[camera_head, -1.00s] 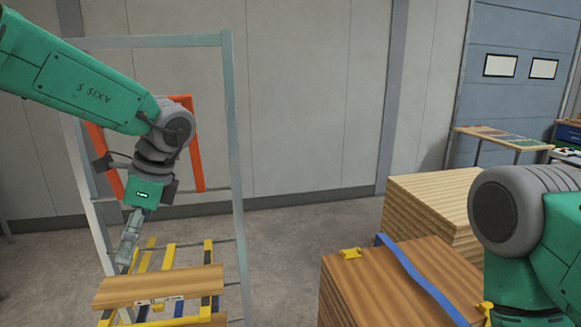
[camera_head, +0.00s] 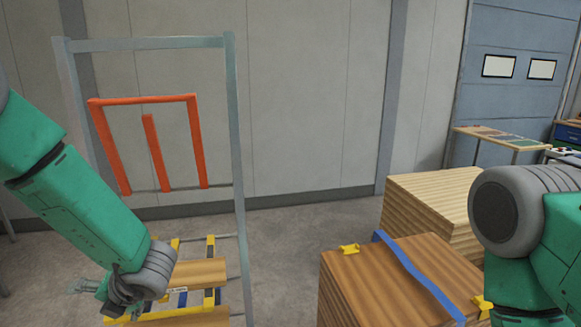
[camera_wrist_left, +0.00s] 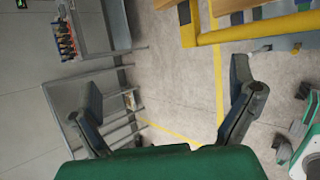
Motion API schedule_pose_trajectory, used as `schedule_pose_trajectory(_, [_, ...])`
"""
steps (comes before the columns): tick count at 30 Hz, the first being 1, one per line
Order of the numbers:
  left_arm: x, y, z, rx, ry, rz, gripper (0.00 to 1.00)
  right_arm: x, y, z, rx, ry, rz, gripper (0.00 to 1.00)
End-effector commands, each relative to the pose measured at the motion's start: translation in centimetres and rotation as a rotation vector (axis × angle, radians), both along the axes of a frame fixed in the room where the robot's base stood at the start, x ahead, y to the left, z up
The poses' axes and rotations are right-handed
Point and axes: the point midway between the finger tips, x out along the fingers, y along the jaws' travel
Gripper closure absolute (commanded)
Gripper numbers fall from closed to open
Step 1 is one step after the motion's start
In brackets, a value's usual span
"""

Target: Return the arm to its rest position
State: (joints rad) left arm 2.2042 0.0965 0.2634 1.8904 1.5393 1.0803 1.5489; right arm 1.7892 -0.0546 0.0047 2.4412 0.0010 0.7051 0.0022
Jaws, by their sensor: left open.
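My left arm (camera_head: 85,195) is green and comes in from the left in the head view, reaching down to its grey wrist joint. My left gripper (camera_head: 88,286) shows small at the lower left, beside the yellow roller frame and partly hidden by the wrist. In the left wrist view the two fingers of my left gripper (camera_wrist_left: 168,100) are spread wide, with nothing between them but grey floor. My right arm (camera_head: 530,225) stands at the right edge of the head view; its gripper is out of view.
A metal frame with orange bars (camera_head: 150,98) stands behind the left arm. A wooden board (camera_head: 205,272) lies on the yellow frame (camera_head: 211,245). Board stacks (camera_head: 400,270) with a blue strap (camera_head: 415,270) stand right of centre. Floor (camera_head: 295,250) between is clear.

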Motion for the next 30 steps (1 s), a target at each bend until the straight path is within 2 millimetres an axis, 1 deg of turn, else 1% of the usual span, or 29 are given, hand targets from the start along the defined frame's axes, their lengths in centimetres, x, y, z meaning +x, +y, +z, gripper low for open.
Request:
schedule_pose_trajectory(1, [-1.2, 0.3, -2.8, 0.06, 0.151, -0.201, 0.0, 0.0, 0.0, 0.0, 0.0, 0.0, 0.0, 0.6])
schedule_pose_trajectory(2, [-1.8, 0.3, -4.2, 0.096, 0.24, -0.332, 0.0, 0.0, 0.0, 0.0, 0.0, 0.0, 0.0, 0.6])
schedule_pose_trajectory(3, [-2.7, 0.2, -6.1, 0.14, 0.358, -0.504, 0.0, 0.0, 0.0, 0.0, 0.0, 0.0, 0.0, 0.6])
schedule_pose_trajectory(5, [-4.5, -0.3, -8.9, 0.201, 0.535, -0.768, 0.0, 0.0, 0.0, 0.0, 0.0, 0.0, 0.0, 0.6])
schedule_pose_trajectory(6, [-6.1, -0.8, -10.8, 0.237, 0.649, -0.946, 0.0, 0.0, 0.0, 0.0, 0.0, 0.0, 0.0, 0.6])
schedule_pose_trajectory(8, [-8.9, -1.7, -13.5, 0.285, 0.815, -1.22, 0.0, 0.0, 0.0, 0.0, 0.0, 0.0, 0.0, 0.6])
schedule_pose_trajectory(9, [-11.1, -2.4, -15.1, 0.311, 0.916, -1.402, 0.0, 0.0, 0.0, 0.0, 0.0, -0.001, 0.0, 0.6])
schedule_pose_trajectory(11, [-14.5, -3.4, -17.2, 0.347, 1.045, -1.671, 0.0, 0.0, 0.0, 0.0, 0.0, -0.001, 0.0, 0.6])
schedule_pose_trajectory(12, [-16.8, -4.1, -18.2, 0.364, 1.111, -1.837, 0.0, 0.0, 0.0, 0.0, 0.0, -0.001, 0.0, 0.6])
schedule_pose_trajectory(16, [-23.4, -5.9, -20.3, 0.406, 1.239, -2.294, 0.0, 0.0, 0.0, 0.0, 0.0, 0.0, 0.0, 0.6])
schedule_pose_trajectory(17, [-24.8, -6.2, -20.5, 0.414, 1.253, -2.386, 0.0, 0.0, 0.0, 0.0, 0.0, 0.0, 0.0, 0.6])
schedule_pose_trajectory(18, [-26.6, -6.6, -20.8, 0.421, 1.263, -2.505, 0.0, 0.0, 0.0, 0.0, 0.0, 0.0, 0.0, 0.6])
schedule_pose_trajectory(20, [-29.3, -7.2, -21.0, 0.431, 1.266, -2.674, 0.0, 0.0, 0.0, 0.0, 0.0, 0.0, 0.0, 0.6])
schedule_pose_trajectory(21, [-31.0, -7.5, -21.0, 0.439, 1.26, -2.782, 0.0, 0.0, 0.0, 0.0, 0.0, 0.0, 0.0, 0.6])
schedule_pose_trajectory(22, [-32.3, -7.8, -20.9, -0.437, -1.24, 2.84, 0.0, 0.0, 0.0, 0.0, 0.0, 0.0, 0.0, 0.6])
schedule_pose_trajectory(23, [-33.6, -8.0, -20.8, -0.424, -1.172, 2.796, 0.0, 0.0, 0.0, 0.0, 0.0, 0.0, 0.0, 0.6])
schedule_pose_trajectory(24, [-32.8, -8.1, -22.4, -0.448, -1.182, 2.798, 0.0, 0.1, 0.0, -1.5, 0.0, -0.002, 0.0, 0.6])
schedule_pose_trajectory(30, [-32.0, -8.3, -27.0, -0.478, -1.185, 2.786, 0.0, 0.0, 0.0, -6.2, 0.0, 0.0, 0.0, 0.6])
